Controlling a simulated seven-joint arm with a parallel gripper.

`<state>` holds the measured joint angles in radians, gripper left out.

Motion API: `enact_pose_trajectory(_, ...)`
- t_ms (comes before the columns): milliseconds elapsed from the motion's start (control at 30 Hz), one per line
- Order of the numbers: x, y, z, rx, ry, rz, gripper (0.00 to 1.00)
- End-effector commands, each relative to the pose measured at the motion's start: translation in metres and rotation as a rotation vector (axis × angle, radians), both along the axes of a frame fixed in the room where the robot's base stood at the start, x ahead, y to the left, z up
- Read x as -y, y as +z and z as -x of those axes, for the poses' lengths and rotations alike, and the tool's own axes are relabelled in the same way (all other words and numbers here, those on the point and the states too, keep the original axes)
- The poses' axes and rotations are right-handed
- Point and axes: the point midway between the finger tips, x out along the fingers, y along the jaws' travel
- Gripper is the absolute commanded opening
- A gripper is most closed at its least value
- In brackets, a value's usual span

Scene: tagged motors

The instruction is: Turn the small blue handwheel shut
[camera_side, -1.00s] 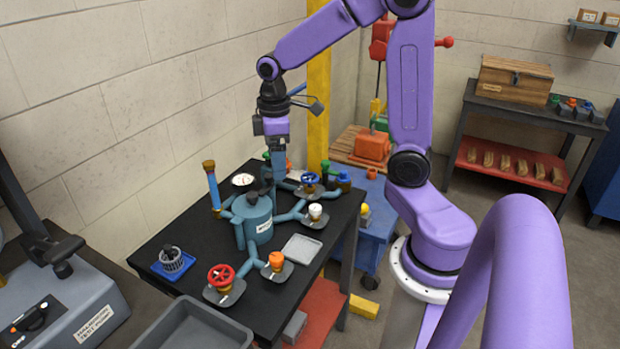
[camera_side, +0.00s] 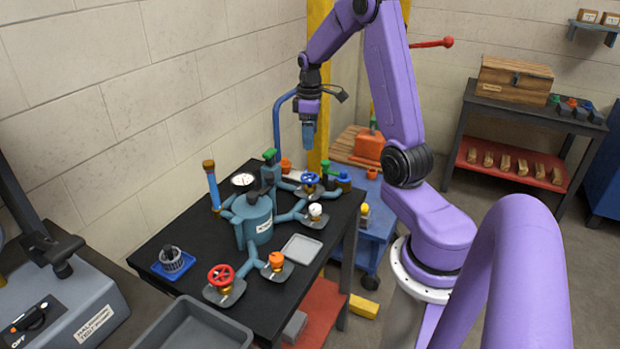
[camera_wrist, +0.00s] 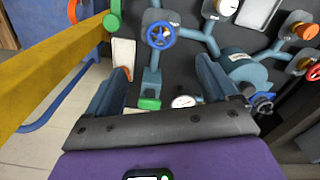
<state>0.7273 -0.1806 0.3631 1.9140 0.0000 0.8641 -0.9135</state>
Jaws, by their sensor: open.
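The small blue handwheel (camera_side: 310,179) sits on a brass valve at the far end of the blue-grey pipework on the black table. It also shows in the wrist view (camera_wrist: 160,35), top centre, its rim and spokes unobstructed. My gripper (camera_side: 308,140) hangs above the far end of the table, above the handwheel in the side view and apart from it. In the wrist view its two blue-grey fingers (camera_wrist: 165,75) are spread wide with nothing between them in contact. The handwheel appears just beyond the fingertips.
A red handwheel (camera_side: 221,275), an orange knob (camera_side: 276,259) and a white knob (camera_side: 315,210) stand on other branches. A blue tank (camera_side: 258,218) fills the middle. A yellow post (camera_side: 318,90) and green-topped fittings (camera_wrist: 149,103) are close to my gripper. A grey tray (camera_side: 302,249) lies flat.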

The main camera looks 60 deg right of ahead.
Motion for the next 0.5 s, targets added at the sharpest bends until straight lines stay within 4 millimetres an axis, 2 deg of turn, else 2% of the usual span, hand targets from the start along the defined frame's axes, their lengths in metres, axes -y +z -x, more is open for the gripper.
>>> enact_pose_trajectory(500, -0.001, -0.098, 0.002, -0.006, -0.001, -0.003, 0.86)
